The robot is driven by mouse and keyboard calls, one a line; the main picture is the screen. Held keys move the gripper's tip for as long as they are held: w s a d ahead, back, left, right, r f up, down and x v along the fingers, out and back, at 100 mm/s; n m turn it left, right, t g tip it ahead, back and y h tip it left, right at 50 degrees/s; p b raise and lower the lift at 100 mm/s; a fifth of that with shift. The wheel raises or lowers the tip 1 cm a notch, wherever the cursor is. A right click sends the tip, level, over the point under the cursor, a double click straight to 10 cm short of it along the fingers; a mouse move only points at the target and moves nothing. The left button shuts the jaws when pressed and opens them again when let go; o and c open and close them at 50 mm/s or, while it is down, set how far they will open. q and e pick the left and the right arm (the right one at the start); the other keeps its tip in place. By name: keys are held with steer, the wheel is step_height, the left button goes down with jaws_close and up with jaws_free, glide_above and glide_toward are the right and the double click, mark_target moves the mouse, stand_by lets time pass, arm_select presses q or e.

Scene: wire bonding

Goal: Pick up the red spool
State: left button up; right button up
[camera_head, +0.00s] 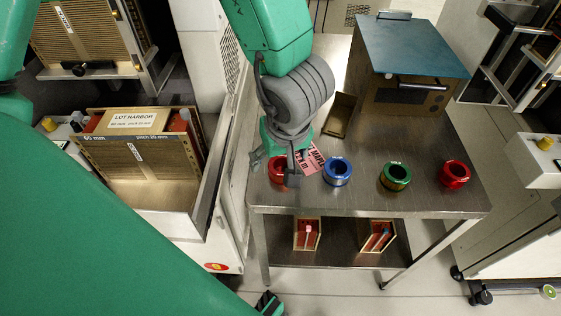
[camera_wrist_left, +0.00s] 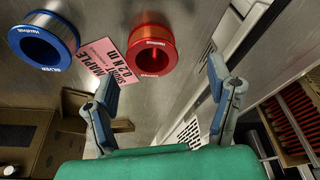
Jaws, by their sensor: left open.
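A red spool (camera_head: 277,178) stands at the left end of the steel table's front row. It also shows in the left wrist view (camera_wrist_left: 152,33), beyond the fingertips and a little above the gap between them. My left gripper (camera_head: 273,171) is over this spool, fingers spread and pointing down. In the left wrist view the gripper (camera_wrist_left: 162,78) is open, with nothing between its fingers. In the head view one finger hides part of the spool. A second red spool (camera_head: 455,175) stands at the right end of the row.
A blue spool (camera_head: 337,172) and a green spool (camera_head: 396,176) stand between the red ones. A pink card (camera_head: 314,158) lies beside the left red spool. A brown open box (camera_head: 340,115) and a blue-topped box (camera_head: 405,98) stand behind. A machine is close to the table's left.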

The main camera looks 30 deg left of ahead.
mark_target(280, 170)
arm_select(q)
steer(key=f+b, duration=0.1)
steer(key=f, duration=0.1)
steer(key=w+f+b, duration=0.1)
steer(key=f, duration=0.1)
steer(key=shift+b, duration=0.35)
steer(key=shift+w+f, duration=0.15)
steer(key=shift+f, duration=0.1)
steer(key=shift+d, duration=0.15)
steer(key=shift+r, duration=0.15)
steer(key=shift+a, duration=0.25)
steer(key=c, duration=0.9)
steer(key=shift+a, duration=0.2)
steer(key=shift+c, duration=1.8)
steer(key=shift+d, duration=0.1)
